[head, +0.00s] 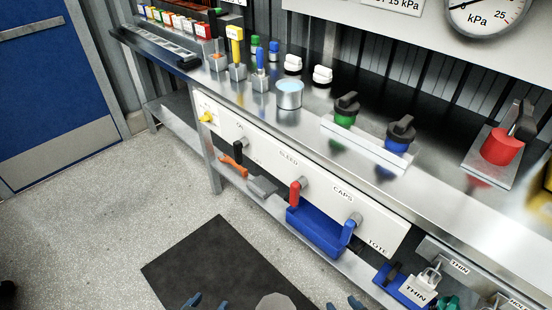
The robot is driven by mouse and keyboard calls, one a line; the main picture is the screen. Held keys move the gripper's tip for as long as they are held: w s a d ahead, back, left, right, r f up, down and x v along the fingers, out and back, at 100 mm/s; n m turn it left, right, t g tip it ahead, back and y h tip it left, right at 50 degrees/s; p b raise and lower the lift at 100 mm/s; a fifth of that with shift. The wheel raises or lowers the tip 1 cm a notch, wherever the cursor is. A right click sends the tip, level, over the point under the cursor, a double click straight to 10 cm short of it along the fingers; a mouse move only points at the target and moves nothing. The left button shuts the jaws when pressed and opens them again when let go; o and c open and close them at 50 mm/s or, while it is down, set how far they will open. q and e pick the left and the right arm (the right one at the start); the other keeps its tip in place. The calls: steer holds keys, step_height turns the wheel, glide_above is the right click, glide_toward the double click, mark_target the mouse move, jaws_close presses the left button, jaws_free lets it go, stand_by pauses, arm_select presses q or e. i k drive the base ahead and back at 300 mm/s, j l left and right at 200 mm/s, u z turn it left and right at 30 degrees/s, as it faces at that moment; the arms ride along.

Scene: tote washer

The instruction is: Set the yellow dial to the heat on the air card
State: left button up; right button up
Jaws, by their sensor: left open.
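The yellow dial (207,117) is on the left end of the white front panel (262,157), under the bench top. Its setting and the marks around it are too small to read. A white card (400,6) at the top edge is cut off and shows "15 kPa"; I cannot tell whether it is the air card, and no heat value is readable. My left gripper (207,303) is at the bottom edge, its blue fingertips apart, far below the dial. My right gripper (343,304) is at the bottom edge too, fingertips apart and empty.
The panel also carries black, red (295,192) and blue (348,231) levers. A blue bin (316,232) sits on the shelf below. Green (346,109) and blue (399,134) knobs and a metal cup (289,94) stand on the bench. The floor by the dark mat (215,262) is clear.

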mark_target(208, 117)
steer(key=j+z, duration=0.1)
steer(key=z, duration=0.4)
steer(key=j+z, duration=0.35)
steer(key=j, duration=0.15)
steer(key=j+z, duration=0.3)
steer(key=j, duration=0.2)
steer(key=j+z, duration=0.1)
steer(key=j, duration=0.45)
steer(key=k+j+z, duration=0.1)
steer(key=j, duration=0.45)
steer(key=i+j, duration=0.15)
steer(key=j, duration=0.15)
steer(key=i+j, duration=0.2)
steer(key=j, duration=0.1)
